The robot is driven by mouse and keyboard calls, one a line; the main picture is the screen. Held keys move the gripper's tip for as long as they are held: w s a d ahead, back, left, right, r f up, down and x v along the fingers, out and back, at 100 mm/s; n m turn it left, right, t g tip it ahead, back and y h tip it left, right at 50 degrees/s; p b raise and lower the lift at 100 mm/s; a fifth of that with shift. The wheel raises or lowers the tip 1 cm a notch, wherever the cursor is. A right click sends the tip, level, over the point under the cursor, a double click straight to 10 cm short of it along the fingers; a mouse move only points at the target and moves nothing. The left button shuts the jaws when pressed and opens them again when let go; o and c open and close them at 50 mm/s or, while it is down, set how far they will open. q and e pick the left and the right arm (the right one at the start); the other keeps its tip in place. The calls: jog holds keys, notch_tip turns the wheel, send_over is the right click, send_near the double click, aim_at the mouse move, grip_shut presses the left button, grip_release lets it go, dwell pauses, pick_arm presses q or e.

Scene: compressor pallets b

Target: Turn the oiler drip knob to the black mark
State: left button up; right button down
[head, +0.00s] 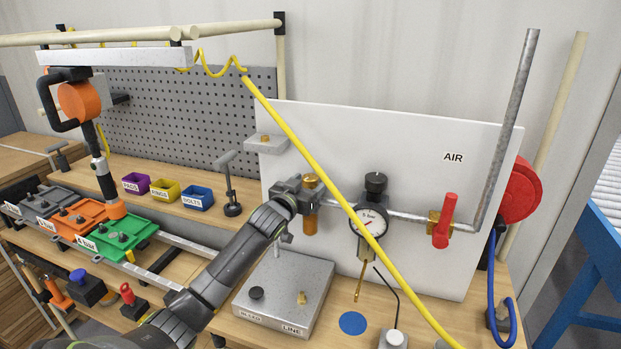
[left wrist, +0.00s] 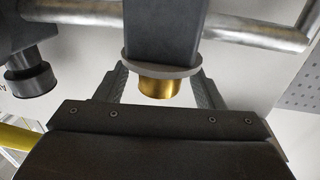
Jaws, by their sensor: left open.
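The oiler (head: 310,218) has an amber bowl and a brass drip knob (head: 310,180) on top, and sits on the grey air pipe in front of the white panel. In the left wrist view the brass knob (left wrist: 160,87) shows below a grey disc and the dark oiler body (left wrist: 162,35). My left gripper (head: 291,192) is at the oiler. In the left wrist view its two open fingers (left wrist: 160,90) stand on either side of the knob, with gaps visible. I cannot make out a black mark. My right gripper is not in view.
The black-knobbed regulator (head: 375,184) and its gauge (head: 369,222) are just right of the oiler. A yellow coiled hose (head: 300,142) crosses in front of the panel. A red-handled valve (head: 446,220) is farther right. A grey block (head: 285,290) stands below on the bench.

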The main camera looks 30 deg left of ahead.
pick_arm(q)
jog(key=shift+w, duration=0.75)
jog(key=shift+c, duration=0.4)
jog(key=c, duration=0.9)
